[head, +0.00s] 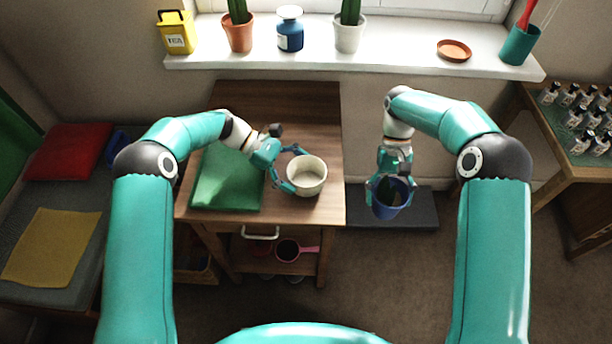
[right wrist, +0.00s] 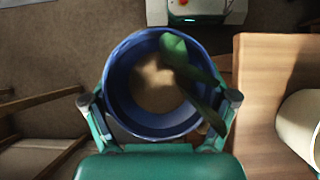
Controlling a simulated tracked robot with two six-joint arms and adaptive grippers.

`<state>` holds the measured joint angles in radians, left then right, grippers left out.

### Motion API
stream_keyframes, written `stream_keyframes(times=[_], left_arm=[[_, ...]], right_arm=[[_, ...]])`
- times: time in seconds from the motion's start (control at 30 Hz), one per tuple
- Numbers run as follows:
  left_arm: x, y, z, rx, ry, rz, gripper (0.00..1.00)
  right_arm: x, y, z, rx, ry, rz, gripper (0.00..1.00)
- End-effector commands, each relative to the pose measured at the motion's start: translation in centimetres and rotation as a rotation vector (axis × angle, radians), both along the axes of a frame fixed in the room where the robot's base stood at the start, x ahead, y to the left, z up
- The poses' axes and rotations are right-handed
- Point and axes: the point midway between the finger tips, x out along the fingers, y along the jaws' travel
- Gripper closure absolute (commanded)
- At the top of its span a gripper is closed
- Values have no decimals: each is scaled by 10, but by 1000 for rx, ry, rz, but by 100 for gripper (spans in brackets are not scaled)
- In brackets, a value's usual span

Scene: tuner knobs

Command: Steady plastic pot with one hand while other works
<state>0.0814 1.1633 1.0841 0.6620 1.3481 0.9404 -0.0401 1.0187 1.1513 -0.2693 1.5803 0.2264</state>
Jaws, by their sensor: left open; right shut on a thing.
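A cream plastic pot (head: 307,176) stands on the wooden table, and part of it shows at the right edge of the right wrist view (right wrist: 303,125). My left gripper (head: 291,170) is open, with its fingers on either side of the pot's left part; whether they touch it I cannot tell. My right gripper (head: 388,182) is shut on a blue pot (head: 391,205), holding it in the air right of the table. In the right wrist view the blue pot (right wrist: 118,92) has brown material at its bottom and a dark green tool-like object (right wrist: 185,62) leaning inside.
A green mat (head: 225,182) lies on the table (head: 275,98), left of the cream pot. A windowsill (head: 385,50) with potted cacti, a blue bottle and a saucer runs behind. A side table with several small bottles (head: 575,115) stands at right.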

Motion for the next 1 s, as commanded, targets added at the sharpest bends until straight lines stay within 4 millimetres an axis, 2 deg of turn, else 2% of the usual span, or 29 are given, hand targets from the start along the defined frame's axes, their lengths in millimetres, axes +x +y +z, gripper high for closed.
stream_keyframes(times=[0.2, 0.5, 0.67, 0.87, 1.0], left_arm=[[-3, -10, -6, -1, 0, 0, 0], [-3, -12, -6, -1, 0, 0, 0], [-4, -11, -6, 0, 0, 0, 25], [-3, -11, -6, 0, 1, 0, 26], [-4, -11, -6, 0, 1, 0, 26]], right_arm=[[0, 0, -2, 0, 0, 0, 71], [0, 0, -2, 0, 0, 0, 71], [0, 0, -2, 0, 0, 0, 71], [1, 2, -1, 0, -1, -9, 71], [10, 15, 5, 2, -2, -60, 71]])
